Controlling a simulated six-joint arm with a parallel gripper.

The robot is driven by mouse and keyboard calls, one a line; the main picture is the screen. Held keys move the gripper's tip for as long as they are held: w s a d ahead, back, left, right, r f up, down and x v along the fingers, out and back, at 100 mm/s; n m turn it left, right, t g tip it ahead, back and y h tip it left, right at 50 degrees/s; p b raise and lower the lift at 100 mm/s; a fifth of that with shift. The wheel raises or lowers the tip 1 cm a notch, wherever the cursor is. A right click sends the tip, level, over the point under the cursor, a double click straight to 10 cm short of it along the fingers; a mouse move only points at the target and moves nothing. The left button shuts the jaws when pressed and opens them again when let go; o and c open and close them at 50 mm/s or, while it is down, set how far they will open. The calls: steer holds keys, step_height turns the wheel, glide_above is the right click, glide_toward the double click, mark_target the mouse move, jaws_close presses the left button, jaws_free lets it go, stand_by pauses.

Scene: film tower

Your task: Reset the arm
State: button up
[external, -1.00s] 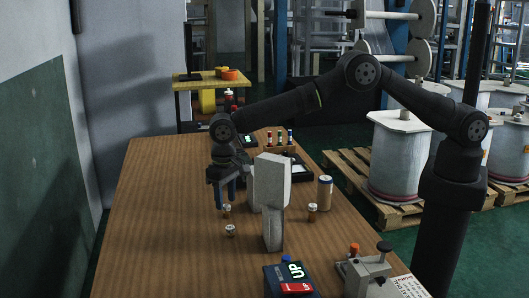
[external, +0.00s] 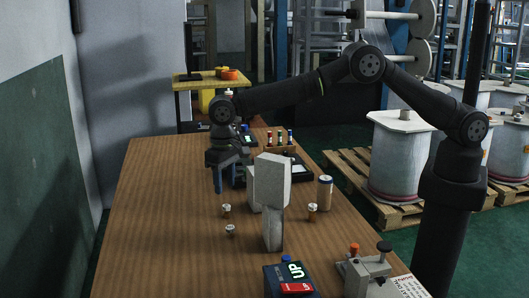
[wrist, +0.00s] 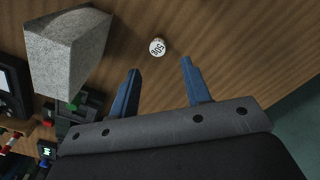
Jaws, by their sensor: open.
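My gripper (external: 226,188) hangs above the wooden table, left of a tall grey block-like piece (external: 272,180). Its two blue fingers are apart with nothing between them. In the wrist view the open fingers of my gripper (wrist: 160,68) point toward a small round weight with a printed white top (wrist: 157,47), which stands apart from them on the table. In the external view small weights stand on the table: one below my gripper (external: 226,208), one nearer the front (external: 230,230) and one right of the grey piece (external: 312,208).
The table (external: 165,235) is clear at left and front left. A rack of small bottles (external: 281,142) is at the back.

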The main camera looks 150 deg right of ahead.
mark_target(226, 206)
step_height(226, 206, down, 9)
steer(key=shift+r, duration=0.15)
step_height(226, 206, up, 16)
steer(key=s+a+f, duration=0.1)
steer(key=s+a, duration=0.3)
steer(key=s, duration=0.5)
steer(key=s+a+f, duration=0.1)
steer(key=s+a, duration=0.3)
steer(key=s, duration=0.6)
steer(key=s+a+f, duration=0.1)
steer(key=s+a, duration=0.4)
steer(key=s, duration=0.4)
steer(key=shift+s+f, duration=0.15)
steer(key=shift+s, duration=0.15)
